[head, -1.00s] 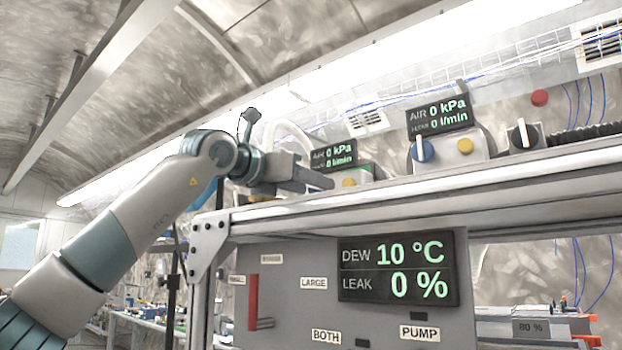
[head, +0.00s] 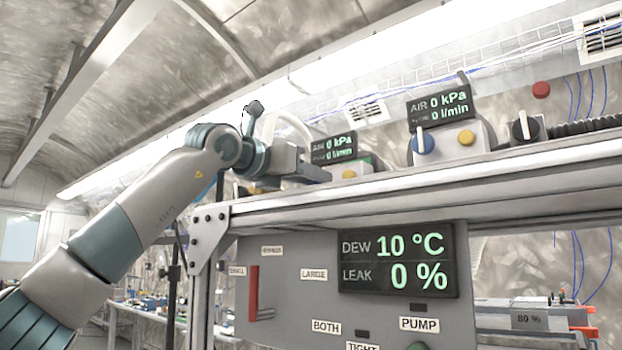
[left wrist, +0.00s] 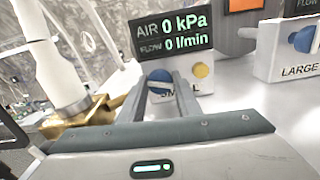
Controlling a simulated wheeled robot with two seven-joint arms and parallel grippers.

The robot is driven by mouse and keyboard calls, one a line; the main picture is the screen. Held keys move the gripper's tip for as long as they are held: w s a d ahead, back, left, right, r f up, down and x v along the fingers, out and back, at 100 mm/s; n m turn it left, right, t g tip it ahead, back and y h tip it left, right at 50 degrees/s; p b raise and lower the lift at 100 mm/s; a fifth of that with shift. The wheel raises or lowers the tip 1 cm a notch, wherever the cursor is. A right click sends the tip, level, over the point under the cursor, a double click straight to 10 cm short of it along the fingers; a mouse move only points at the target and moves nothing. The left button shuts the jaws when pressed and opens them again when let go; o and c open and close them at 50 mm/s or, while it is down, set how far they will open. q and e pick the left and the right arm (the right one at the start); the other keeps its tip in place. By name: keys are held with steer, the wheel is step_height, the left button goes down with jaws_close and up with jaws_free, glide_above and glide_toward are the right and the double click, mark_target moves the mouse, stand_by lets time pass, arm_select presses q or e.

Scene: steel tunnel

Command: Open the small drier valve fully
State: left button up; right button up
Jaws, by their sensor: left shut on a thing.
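The small drier unit stands on the top shelf under its display (head: 333,148), which reads 0 kPa and 0 l/min. In the left wrist view the small drier valve (left wrist: 159,76) is a blue disc with a pale handle across it, lying close to level and slightly tilted. My left gripper (head: 320,174) is shut on this handle, one finger on each side. The fingers and handle also partly cover the SMALL label in the left wrist view. In the head view my gripper hides the valve. My right gripper is not in view.
The large drier unit, with a blue valve (head: 422,143) whose handle is upright, stands to the right. The shelf edge (head: 420,182) runs below my gripper. A panel under it reads DEW 10 °C, LEAK 0 % (head: 398,262).

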arm_select(q)
steer(key=shift+n+b, duration=0.55)
steer(key=shift+n, duration=0.15)
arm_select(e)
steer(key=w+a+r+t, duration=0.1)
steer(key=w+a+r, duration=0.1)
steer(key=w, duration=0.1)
arm_select(q)
steer(key=shift+n, duration=0.3)
steer(key=shift+n+b, duration=1)
steer(key=shift+a+r+n+b, duration=0.15)
steer(key=shift+n+b, duration=0.55)
steer(key=shift+n, duration=0.8)
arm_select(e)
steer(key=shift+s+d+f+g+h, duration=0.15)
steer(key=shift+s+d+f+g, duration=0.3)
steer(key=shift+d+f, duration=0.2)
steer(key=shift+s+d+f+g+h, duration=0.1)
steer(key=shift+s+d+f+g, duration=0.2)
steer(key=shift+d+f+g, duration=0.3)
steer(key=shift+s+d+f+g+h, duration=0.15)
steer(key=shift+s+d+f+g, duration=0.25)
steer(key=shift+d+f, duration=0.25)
arm_select(q)
steer(key=o, duration=1.1)
steer(key=shift+c, duration=0.2)
steer(key=shift+a, duration=0.1)
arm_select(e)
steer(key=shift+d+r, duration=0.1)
